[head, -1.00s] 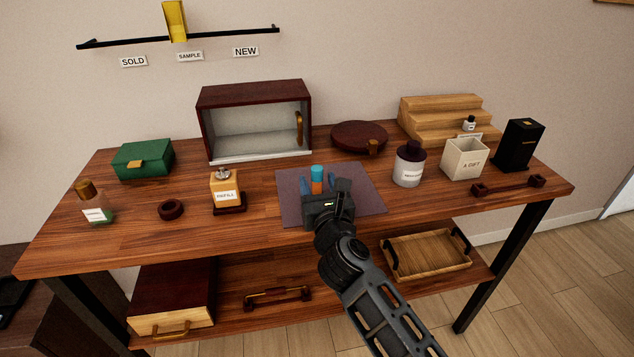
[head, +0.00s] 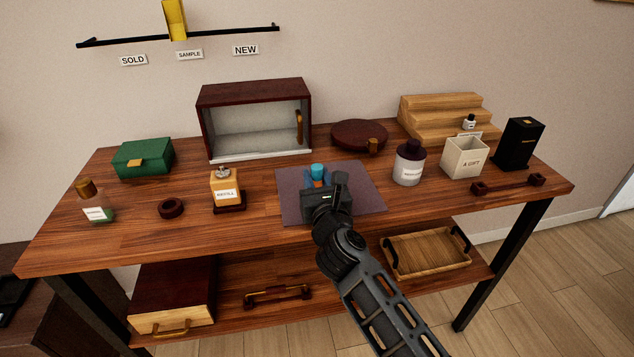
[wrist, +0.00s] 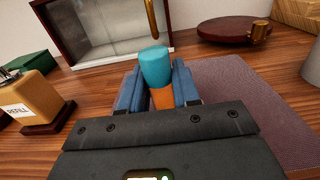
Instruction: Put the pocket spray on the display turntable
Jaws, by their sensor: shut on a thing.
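The pocket spray (wrist: 155,68) has a blue-teal cap and an orange body. It stands upright between the blue fingers of my gripper (wrist: 158,88), which is shut on it. In the head view the spray's blue cap (head: 318,170) shows just beyond my gripper (head: 319,182), over the purple-grey mat; its lower part is hidden. The display turntable (head: 358,134), a round dark-red disc with a small brown-gold block at its front edge, stands at the back of the table, behind and right of my gripper. It also shows in the wrist view (wrist: 225,32).
An open-fronted cabinet (head: 255,147) stands left of the turntable, and wooden steps (head: 440,106) stand right of it. A white bottle with a dark cap (head: 409,165) and a cream gift box (head: 463,160) stand right of the mat (head: 366,196). A refill bottle (head: 225,190) stands left.

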